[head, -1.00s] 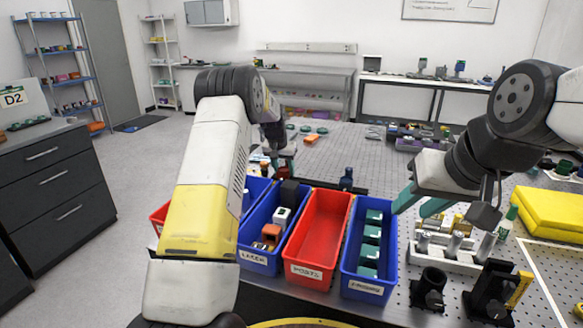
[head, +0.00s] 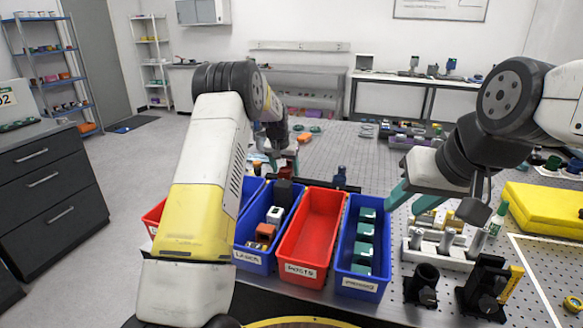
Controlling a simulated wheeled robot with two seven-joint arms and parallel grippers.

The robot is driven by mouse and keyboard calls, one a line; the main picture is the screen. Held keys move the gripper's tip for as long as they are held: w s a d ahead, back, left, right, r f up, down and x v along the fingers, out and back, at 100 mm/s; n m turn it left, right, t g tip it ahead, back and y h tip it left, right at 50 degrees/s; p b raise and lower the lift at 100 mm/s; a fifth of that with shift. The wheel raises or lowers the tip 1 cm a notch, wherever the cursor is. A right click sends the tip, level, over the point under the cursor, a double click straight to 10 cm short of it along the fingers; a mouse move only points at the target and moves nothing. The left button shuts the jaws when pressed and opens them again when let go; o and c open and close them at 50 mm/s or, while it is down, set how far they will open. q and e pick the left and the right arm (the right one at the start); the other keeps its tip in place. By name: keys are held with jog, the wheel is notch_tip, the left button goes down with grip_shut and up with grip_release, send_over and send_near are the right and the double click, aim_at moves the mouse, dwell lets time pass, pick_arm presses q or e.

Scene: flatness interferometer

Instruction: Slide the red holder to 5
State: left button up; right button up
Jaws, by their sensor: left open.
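A small dark red piece (head: 286,173), which looks like the red holder, shows just below my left gripper (head: 282,162) at the near edge of the grey table. My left forearm hides part of the area. A dark rail (head: 350,188) runs behind the bins, with a dark blue piece (head: 340,177) on it to the right. No scale number is readable. My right gripper (head: 402,209) is open and empty above the right side, its teal fingers apart.
Blue bins (head: 349,281) and a red bin (head: 301,272) stand in front of the rail. A grey block with metal posts (head: 436,257), black fixtures (head: 488,283) and a yellow case (head: 546,211) are on the right. The grey perforated table (head: 345,150) is mostly clear in its middle.

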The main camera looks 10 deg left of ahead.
pick_arm(q)
jog(key=v, duration=0.7)
jog(key=shift+r, duration=0.3)
jog(key=shift+s, duration=0.1)
jog(key=s+a+r+n+h, duration=0.1)
jog(key=s+r, duration=0.7)
jog(key=s, duration=0.3)
jog(key=s+r, duration=0.8)
jog(key=s, duration=0.3)
jog(key=s+f+t, duration=0.1)
jog(key=s+f, duration=0.1)
jog(key=s, duration=2.1)
jog(key=shift+d+f+n+t, duration=0.3)
jog(key=shift+t, duration=0.1)
